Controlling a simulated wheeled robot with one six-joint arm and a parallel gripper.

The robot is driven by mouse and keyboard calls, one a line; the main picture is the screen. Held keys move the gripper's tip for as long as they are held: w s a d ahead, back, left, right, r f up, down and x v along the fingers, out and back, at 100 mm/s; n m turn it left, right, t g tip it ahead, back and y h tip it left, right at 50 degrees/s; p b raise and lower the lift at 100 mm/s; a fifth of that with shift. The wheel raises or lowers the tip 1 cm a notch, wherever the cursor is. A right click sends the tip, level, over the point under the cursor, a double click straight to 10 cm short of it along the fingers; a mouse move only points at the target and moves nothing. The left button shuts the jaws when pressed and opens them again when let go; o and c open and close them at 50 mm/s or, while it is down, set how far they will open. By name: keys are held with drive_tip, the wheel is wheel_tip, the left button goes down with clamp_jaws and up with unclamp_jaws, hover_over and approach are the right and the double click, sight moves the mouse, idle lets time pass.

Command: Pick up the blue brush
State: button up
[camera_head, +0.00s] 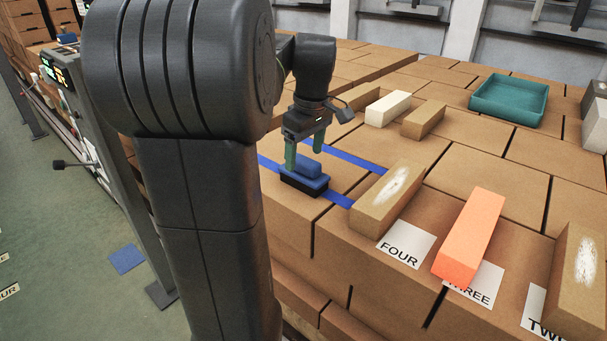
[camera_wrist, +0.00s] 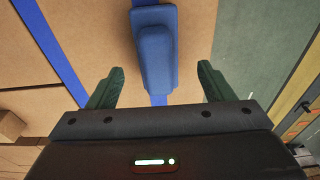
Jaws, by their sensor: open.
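The blue brush (camera_head: 304,178) lies on the brown boxes, its blue back and handle up and dark bristles down, beside blue tape lines. My gripper (camera_head: 305,156) is open right above it, with its green fingers pointing down. In the wrist view, the brush (camera_wrist: 156,50) stands between and ahead of the open gripper's (camera_wrist: 160,85) two green fingertips, with a gap on each side. No contact with the brush shows there. In the head view one finger overlaps the brush's left end, so I cannot tell how close it is.
A tan brick with a white patch (camera_head: 387,198) lies just right of the brush, near the FOUR label (camera_head: 401,243). An orange brick (camera_head: 470,237) and another tan brick (camera_head: 577,281) lie farther right. A teal tray (camera_head: 509,100) and small bricks (camera_head: 388,108) are behind.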

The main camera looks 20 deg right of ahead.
sight(304, 159)
drive_tip(key=shift+w+a+f, duration=0.1)
drive_tip(key=shift+w+f, duration=0.1)
drive_tip(key=shift+f, duration=1.15)
drive_tip(key=shift+w+f, duration=0.2)
drive_tip(key=shift+f, duration=1.1)
drive_tip(key=c, duration=1.2)
drive_tip(key=shift+o, duration=0.2)
wheel_tip(304, 159, up, 10)
drive_tip(key=shift+r, duration=0.1)
drive_tip(key=o, duration=0.6)
drive_tip(key=shift+c, duration=0.2)
drive_tip(key=c, duration=0.4)
drive_tip(key=shift+o, duration=0.2)
drive_tip(key=shift+p, duration=0.35)
